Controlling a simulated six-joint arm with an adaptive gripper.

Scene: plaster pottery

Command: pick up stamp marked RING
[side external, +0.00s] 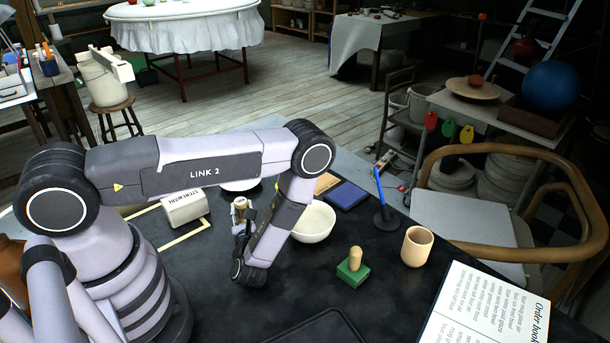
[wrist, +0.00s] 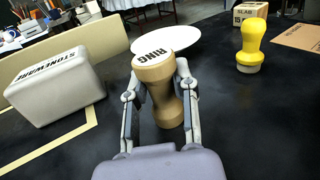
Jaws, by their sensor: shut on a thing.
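The stamp marked RING (wrist: 156,92) is a tan wooden piece with a narrow waist and a white labelled top. It stands upright between the fingers of my gripper (wrist: 159,100) in the wrist view, and the gripper is shut on it. In the side view the stamp's top (side external: 240,203) shows beside my gripper (side external: 243,218), partly hidden by my arm. I cannot tell whether its base touches the dark table.
A white block marked STONEWARE (wrist: 57,86) lies left of the stamp. A white plate (wrist: 165,38) is behind it, and a yellow stamp (wrist: 251,45) stands to the right. A cream bowl (side external: 313,222), green-based stamp (side external: 352,272) and beige cup (side external: 416,247) stand further right.

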